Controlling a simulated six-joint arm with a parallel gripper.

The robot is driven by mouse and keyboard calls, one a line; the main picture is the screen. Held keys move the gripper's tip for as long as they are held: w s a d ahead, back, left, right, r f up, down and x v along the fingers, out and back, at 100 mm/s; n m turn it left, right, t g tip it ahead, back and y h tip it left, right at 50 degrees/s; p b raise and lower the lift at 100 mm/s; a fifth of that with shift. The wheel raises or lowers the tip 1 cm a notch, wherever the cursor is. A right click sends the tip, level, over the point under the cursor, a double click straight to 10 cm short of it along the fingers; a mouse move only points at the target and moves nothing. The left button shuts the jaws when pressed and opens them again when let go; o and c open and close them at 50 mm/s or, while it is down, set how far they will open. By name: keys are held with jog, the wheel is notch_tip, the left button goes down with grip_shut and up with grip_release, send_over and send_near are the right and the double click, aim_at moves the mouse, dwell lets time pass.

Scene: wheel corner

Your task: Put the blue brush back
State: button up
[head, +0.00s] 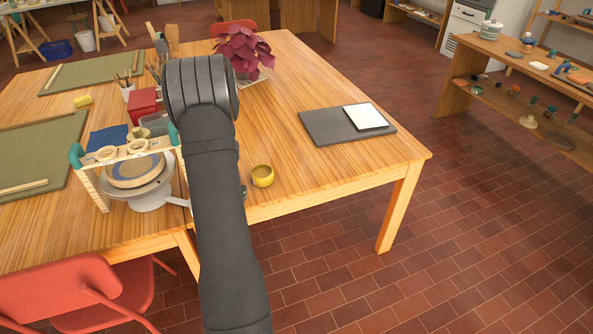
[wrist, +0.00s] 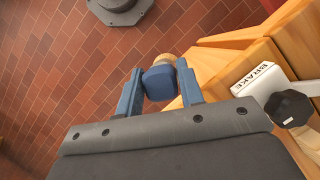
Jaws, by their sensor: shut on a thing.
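In the wrist view my gripper (wrist: 160,85) has its two blue fingers on either side of a short blue piece with a pale round end, the blue brush (wrist: 159,83). The brush is held over the red tile floor, close to the table edge in that picture; most of its length is hidden. In the head view my dark arm covers the gripper and the brush. A wooden rack (head: 126,156) with round rings in its top board and teal ends stands over a turntable wheel (head: 135,172) at the left table's front edge.
A white lever marked BRAKE with a black knob (wrist: 288,108) is right of my gripper. A grey board (head: 325,128) with a white tile (head: 365,116) and a red-leaved plant (head: 243,52) are on the table.

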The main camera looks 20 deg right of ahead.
jog(key=w+d+r+n+t+h, duration=0.25)
jog(key=d+r+n, duration=0.35)
jog(key=d+n, duration=0.55)
jog(key=w+d+r+n+t+h, duration=0.1)
jog(key=w+d+r+n+t, duration=0.3)
jog(key=d+n, duration=0.75)
jog(key=w+d+r+n+t+h, duration=0.1)
jog(key=w+d+r+n+h, duration=0.1)
jog(key=d+r+n, duration=0.75)
jog(key=w+a+f, duration=0.2)
jog(key=w+f, duration=0.7)
jog(key=f, duration=0.4)
jog(key=shift+w+a+f, duration=0.15)
jog(key=shift+a+f, duration=0.25)
jog(key=shift+f+n+g, duration=0.15)
jog(key=shift+n+g, duration=0.1)
jog(key=o, duration=1.1)
jog(key=shift+c, duration=0.2)
